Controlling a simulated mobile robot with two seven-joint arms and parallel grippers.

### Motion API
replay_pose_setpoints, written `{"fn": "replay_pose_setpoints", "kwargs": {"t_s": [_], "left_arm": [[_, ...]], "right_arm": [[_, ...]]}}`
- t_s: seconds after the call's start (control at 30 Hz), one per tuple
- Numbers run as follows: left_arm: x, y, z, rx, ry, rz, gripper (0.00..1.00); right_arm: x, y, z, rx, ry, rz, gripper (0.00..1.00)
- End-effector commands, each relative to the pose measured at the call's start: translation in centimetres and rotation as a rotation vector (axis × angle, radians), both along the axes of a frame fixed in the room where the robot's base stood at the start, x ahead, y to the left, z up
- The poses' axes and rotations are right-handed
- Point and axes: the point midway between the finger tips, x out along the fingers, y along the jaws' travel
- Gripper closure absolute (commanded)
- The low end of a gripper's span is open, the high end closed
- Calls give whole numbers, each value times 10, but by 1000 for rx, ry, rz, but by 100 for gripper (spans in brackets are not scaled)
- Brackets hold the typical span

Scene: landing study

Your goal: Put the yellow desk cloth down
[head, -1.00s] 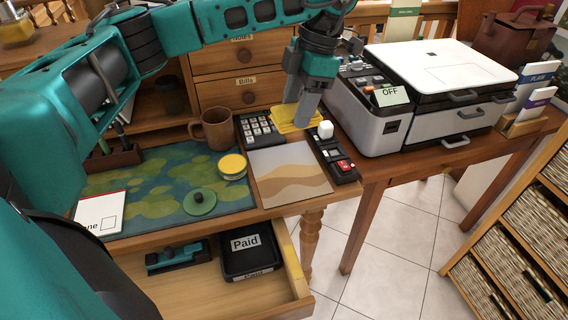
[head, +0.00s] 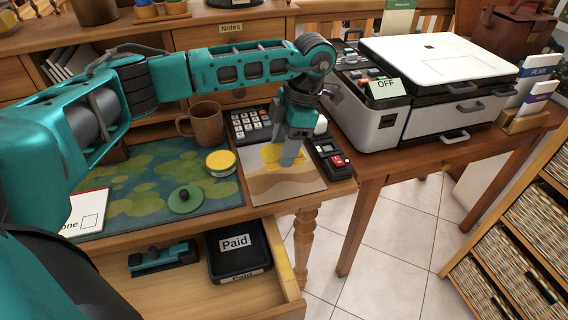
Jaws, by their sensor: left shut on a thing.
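The yellow desk cloth (head: 270,157) shows as a small patch at the fingertips of my left gripper (head: 288,160), over the upper part of the tan wavy-patterned sheet (head: 265,188). My left gripper points down and is shut on the cloth. The fingers hide part of the cloth, and I cannot tell whether it touches the sheet. My right gripper does not show.
A calculator (head: 250,126) and a small black device with a red button (head: 330,158) flank the sheet. A brown mug (head: 204,125), yellow-lidded tin (head: 221,162) and green disc (head: 186,199) are to the left. The open drawer holds a black Paid tray (head: 237,252).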

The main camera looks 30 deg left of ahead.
Motion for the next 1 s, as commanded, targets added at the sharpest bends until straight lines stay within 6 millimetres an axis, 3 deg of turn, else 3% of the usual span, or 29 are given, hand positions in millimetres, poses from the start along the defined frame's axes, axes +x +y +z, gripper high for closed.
{"fn": "replay_pose_setpoints", "kwargs": {"t_s": [0.17, 0.4, 0.8, 0.83, 1.0], "left_arm": [[0, 0, -12, -1, 0, 1, 80], [-1, 0, -47, 0, 3, 1, 80], [0, 0, -53, 0, 0, 0, 80], [0, 0, -52, -1, -1, 0, 44], [0, 0, -51, 0, 0, 0, 28]], "right_arm": [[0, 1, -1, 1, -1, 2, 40], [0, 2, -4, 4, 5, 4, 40], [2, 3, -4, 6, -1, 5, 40], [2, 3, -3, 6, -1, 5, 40], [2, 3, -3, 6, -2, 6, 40]]}}
